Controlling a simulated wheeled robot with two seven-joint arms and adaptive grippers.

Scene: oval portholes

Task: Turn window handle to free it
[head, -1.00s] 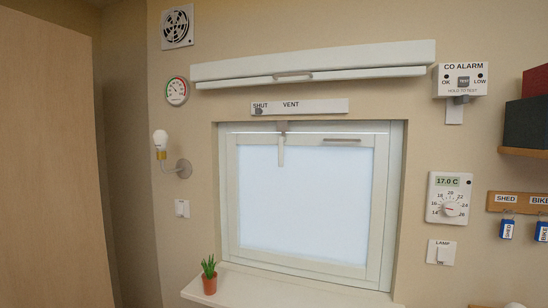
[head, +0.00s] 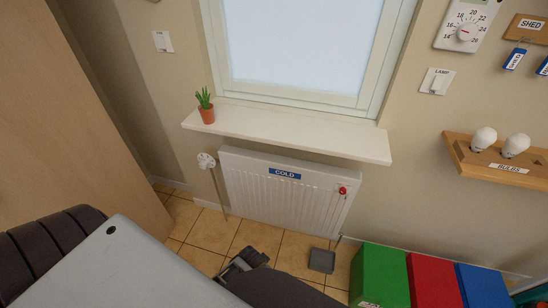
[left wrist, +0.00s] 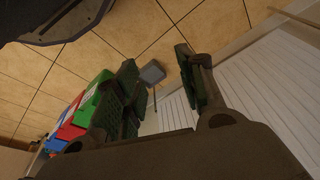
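In the head view the window (head: 300,45) shows only its lower part; its pane is pale and its frame white. The window handle is out of view above. My left gripper (left wrist: 158,65) is open and empty in the left wrist view, its two dark fingers apart, with floor tiles and the radiator beyond. A dark gripper part, which looks like the left one, shows low in front of the radiator (head: 242,266) in the head view, well below the window. My right gripper is not in view.
A potted plant (head: 206,107) stands on the white sill (head: 300,134) above the radiator (head: 265,203) marked COLD. A bulb shelf (head: 500,164) is at right. Green (head: 380,277), red (head: 433,282) and blue (head: 484,287) boxes stand at bottom right, near a grey floor object (head: 321,261).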

